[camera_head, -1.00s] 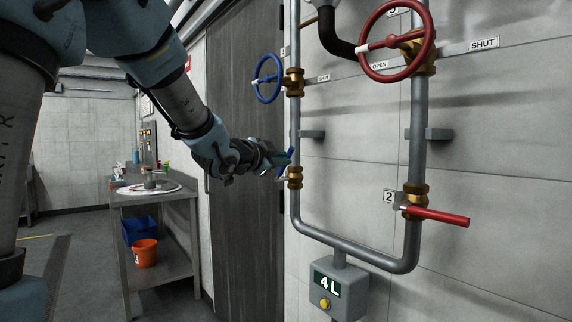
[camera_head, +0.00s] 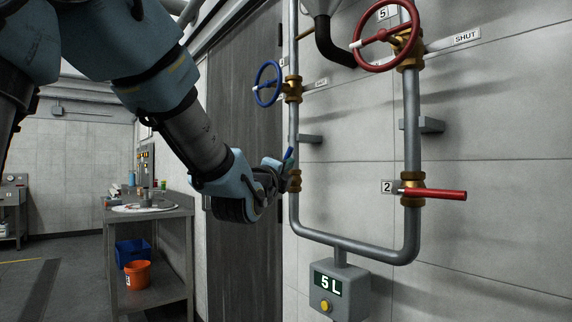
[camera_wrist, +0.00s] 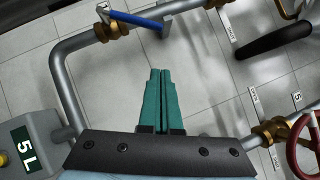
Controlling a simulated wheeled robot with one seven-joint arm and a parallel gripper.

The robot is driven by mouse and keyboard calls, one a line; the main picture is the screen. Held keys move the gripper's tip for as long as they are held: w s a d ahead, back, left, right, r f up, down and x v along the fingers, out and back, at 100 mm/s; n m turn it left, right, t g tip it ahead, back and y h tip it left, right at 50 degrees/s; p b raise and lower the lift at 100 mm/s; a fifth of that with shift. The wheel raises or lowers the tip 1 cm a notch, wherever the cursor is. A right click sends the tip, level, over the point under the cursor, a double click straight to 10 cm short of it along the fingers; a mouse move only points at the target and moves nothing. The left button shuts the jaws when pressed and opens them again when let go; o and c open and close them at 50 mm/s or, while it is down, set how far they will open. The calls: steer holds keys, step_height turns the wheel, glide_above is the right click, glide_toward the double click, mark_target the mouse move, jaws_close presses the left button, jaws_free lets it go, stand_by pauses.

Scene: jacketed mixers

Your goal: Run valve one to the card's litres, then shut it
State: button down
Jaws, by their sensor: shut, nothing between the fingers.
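My gripper (camera_wrist: 160,74) is shut, its teal fingers together and empty in the wrist view. A blue lever (camera_wrist: 135,18) on a brass valve (camera_wrist: 115,32) lies beyond the fingertips, with a visible gap. In the head view this lower-left brass valve (camera_head: 294,182) is on the left pipe, beside my wrist, which partly hides it. The lever looks roughly along the pipe; its exact angle is unclear. The grey meter box (camera_head: 352,292) has a display (camera_head: 329,284) reading 5 L, also seen in the wrist view (camera_wrist: 25,148). I cannot make out a litres card.
A blue handwheel (camera_head: 267,83) sits higher on the left pipe. A red handwheel (camera_head: 386,36) and a red lever (camera_head: 435,194) by label 2 are on the right pipe. The meter has a yellow button (camera_head: 326,306). A bench (camera_head: 150,215) stands at left.

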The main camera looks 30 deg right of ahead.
mark_target(291, 152)
steer(key=shift+w+d+r+p, duration=0.65)
steer(key=shift+w+d, duration=0.25)
steer(key=shift+w, duration=0.55)
steer(key=shift+w+d+r+p, duration=0.5)
steer(key=shift+w+d+p, duration=0.35)
steer(key=shift+w, duration=0.55)
steer(key=shift+w+d+r+p, duration=0.6)
steer(key=shift+w+d, duration=0.4)
steer(key=shift+w, duration=0.45)
steer(key=w+a+r+n+g+y+p, duration=0.1)
steer(key=w+r+n+y+p, duration=0.1)
steer(key=w+r+n, duration=0.2)
steer(key=shift+w+y, duration=0.3)
steer(key=shift+w, duration=0.5)
steer(key=shift+r, duration=0.1)
steer(key=shift+s, duration=0.1)
